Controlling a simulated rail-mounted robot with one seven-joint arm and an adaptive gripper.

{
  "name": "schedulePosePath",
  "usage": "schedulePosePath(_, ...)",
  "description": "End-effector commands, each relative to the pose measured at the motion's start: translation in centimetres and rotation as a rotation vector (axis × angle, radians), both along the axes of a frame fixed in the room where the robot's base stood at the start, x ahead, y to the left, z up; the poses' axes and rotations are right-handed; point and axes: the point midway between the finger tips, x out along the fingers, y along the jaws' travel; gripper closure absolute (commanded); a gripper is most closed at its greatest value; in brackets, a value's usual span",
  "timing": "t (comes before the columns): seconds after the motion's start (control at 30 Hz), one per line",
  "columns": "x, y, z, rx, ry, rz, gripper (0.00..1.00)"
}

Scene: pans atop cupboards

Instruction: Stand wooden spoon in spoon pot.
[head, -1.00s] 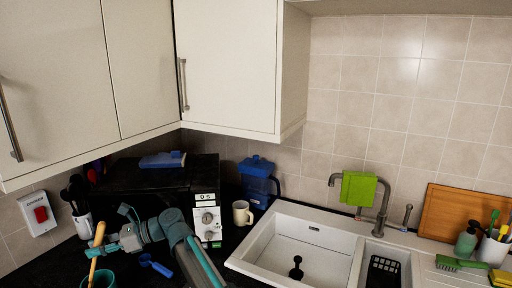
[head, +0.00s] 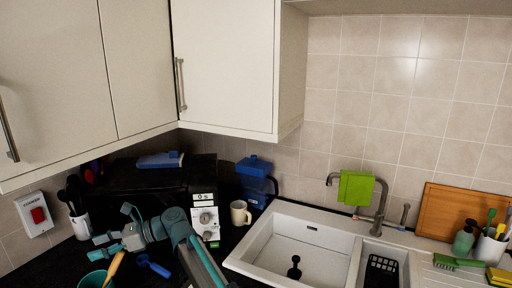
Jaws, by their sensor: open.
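The wooden spoon (head: 114,268) is tilted, its upper end leaning right. Its lower part meets the teal pot (head: 88,280) at the bottom left of the head view.
A blue object (head: 153,265) lies on the dark counter right of the pot. A white pot of dark utensils (head: 80,226) stands behind on the left. A black microwave (head: 150,190), a cream mug (head: 240,213) and the white sink (head: 290,240) are further right.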

Motion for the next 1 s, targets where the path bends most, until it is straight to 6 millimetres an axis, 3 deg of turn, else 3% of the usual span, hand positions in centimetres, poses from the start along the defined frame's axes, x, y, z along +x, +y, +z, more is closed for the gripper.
schedulePosePath(0.3, 2.0, -5.7, 1.0, 0.001, 0.000, -0.002, 0.45)
schedulePosePath(0.5, 3.1, -8.5, 1.4, 0.001, 0.000, -0.002, 0.45)
schedulePosePath(0.7, 3.5, -9.7, 1.7, 0.001, 0.000, 0.000, 0.45)
schedulePosePath(1.0, 3.6, -9.9, 1.7, 0.000, 0.000, 0.001, 0.45)
